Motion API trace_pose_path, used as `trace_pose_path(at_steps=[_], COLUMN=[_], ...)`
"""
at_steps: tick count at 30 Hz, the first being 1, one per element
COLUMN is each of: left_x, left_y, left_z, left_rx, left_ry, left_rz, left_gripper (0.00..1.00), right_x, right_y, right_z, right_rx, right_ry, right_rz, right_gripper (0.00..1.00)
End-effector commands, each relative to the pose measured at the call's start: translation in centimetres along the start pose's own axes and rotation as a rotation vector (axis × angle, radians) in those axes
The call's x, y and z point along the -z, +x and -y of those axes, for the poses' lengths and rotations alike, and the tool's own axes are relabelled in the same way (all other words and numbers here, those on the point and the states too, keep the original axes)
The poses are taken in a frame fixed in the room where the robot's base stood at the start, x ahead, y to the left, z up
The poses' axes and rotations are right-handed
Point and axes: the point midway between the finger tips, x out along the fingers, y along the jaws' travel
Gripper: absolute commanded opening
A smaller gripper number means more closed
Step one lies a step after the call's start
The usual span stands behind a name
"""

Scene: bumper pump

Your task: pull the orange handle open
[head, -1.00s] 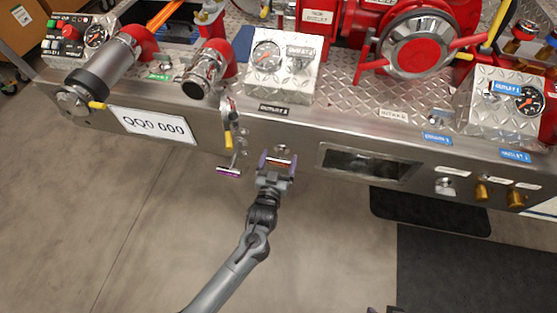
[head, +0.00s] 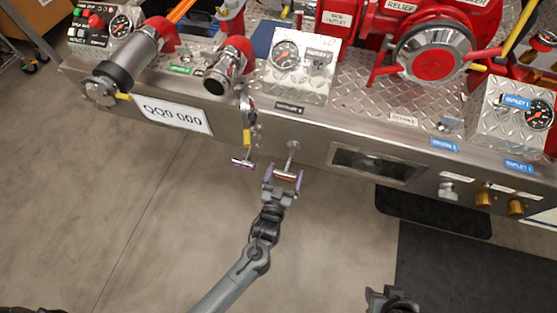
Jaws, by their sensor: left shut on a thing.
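The orange handle (head: 286,176) is a short T-bar on a thin metal rod that comes out of the front bumper panel (head: 310,150). The rod shows between the panel and the bar, so the handle stands out from the panel. My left gripper (head: 284,181), with purple-edged fingers, is shut on the orange bar, and its fingers partly cover it. My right gripper (head: 392,299) shows only in part at the bottom edge, and I cannot tell its jaw state.
A second T-handle with a purple bar (head: 243,163) sticks out just left of my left gripper, below a yellow lever (head: 247,137). A recessed opening (head: 377,163) lies to the right, with brass fittings (head: 484,195) beyond. The floor in front is clear.

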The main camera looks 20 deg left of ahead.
Motion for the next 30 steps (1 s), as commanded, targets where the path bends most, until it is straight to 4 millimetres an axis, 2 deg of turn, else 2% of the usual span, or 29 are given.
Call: trace_pose_path(at_steps=[7, 8, 9, 20, 23, 30], left_x=[0.3, 0.3, 0.3, 0.2, 0.2, 0.3], left_y=[0.1, 0.1, 0.1, -0.5, -1.6, -5.6], left_z=[0.0, 0.0, 0.0, 0.0, 0.0, 0.0], left_rx=[0.002, 0.001, 0.001, 0.001, 0.001, 0.002], left_ry=[-0.002, -0.002, -0.002, -0.001, -0.001, -0.001], left_rz=[-0.009, -0.01, -0.009, -0.005, -0.003, -0.002], left_gripper=[0.35, 0.93, 0.99, 1.0, 1.0, 1.0], right_x=[0.0, 0.0, 0.0, 0.0, 0.1, 0.6], right_y=[0.1, 0.1, 0.1, -0.1, -0.5, -1.9], right_z=[0.1, 0.1, 0.1, 0.2, 0.2, 0.1], right_rx=[0.002, 0.002, 0.003, 0.008, 0.008, 0.007], right_ry=[0.002, 0.003, 0.004, 0.01, 0.01, 0.009], right_rz=[0.001, 0.001, 0.001, 0.004, 0.004, 0.003], right_gripper=[0.43, 0.43, 0.43, 0.43, 0.43, 0.43])
